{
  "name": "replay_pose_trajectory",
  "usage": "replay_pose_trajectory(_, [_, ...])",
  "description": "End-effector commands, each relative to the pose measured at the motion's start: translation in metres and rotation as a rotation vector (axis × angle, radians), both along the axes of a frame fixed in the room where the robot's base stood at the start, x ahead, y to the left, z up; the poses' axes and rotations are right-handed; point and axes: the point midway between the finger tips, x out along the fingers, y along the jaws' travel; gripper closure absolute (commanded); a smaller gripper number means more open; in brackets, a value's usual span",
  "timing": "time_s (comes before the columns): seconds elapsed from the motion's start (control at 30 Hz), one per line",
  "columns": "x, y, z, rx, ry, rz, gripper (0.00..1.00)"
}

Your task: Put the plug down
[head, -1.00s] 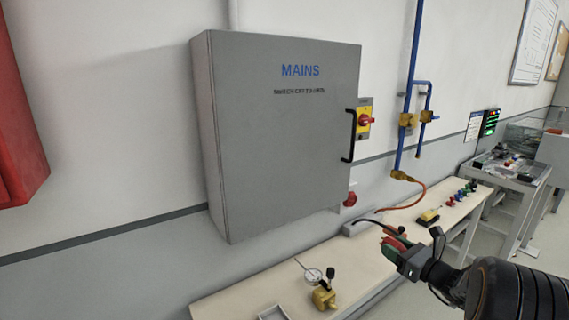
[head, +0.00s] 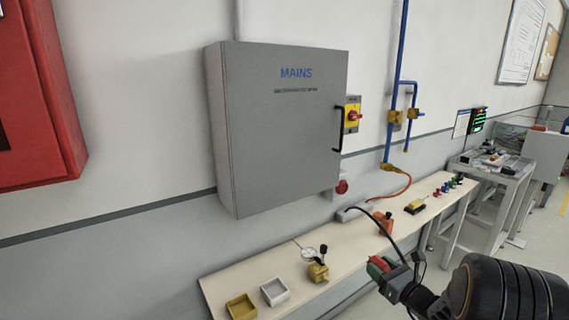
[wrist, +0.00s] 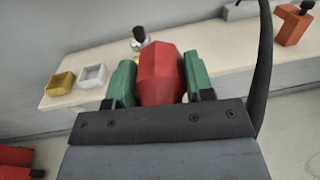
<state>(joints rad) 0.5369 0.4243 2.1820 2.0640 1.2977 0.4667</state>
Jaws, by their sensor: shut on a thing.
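My gripper (head: 380,266) is shut on the red plug (wrist: 160,75), which sits between its green fingers in the wrist view. In the head view the plug is mostly hidden, with a little red showing between the fingers. The gripper is in front of the long pale bench (head: 345,262), near its front edge, and the plug appears clear of the bench top. A red socket (head: 341,187) is on the wall below the MAINS cabinet.
The grey MAINS cabinet (head: 285,130) juts from the wall. The bench holds a yellow tray (head: 240,308), a white tray (head: 274,292), a black-knobbed yellow fixture (head: 318,269), an orange block (head: 383,222) and a yellow-and-black item (head: 416,207). Bare bench top shows between the fixture and orange block.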

Motion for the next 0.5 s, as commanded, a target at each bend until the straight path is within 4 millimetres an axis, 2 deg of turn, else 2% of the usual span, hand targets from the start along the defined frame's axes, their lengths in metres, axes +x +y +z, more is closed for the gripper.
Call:
replay_pose_trajectory(0.3, [-0.024,0.057,-0.079,0.004,0.012,-0.045,0.9])
replay_pose_trajectory(0.5, [-0.04,0.088,-0.113,0.0,0.006,-0.021,0.9])
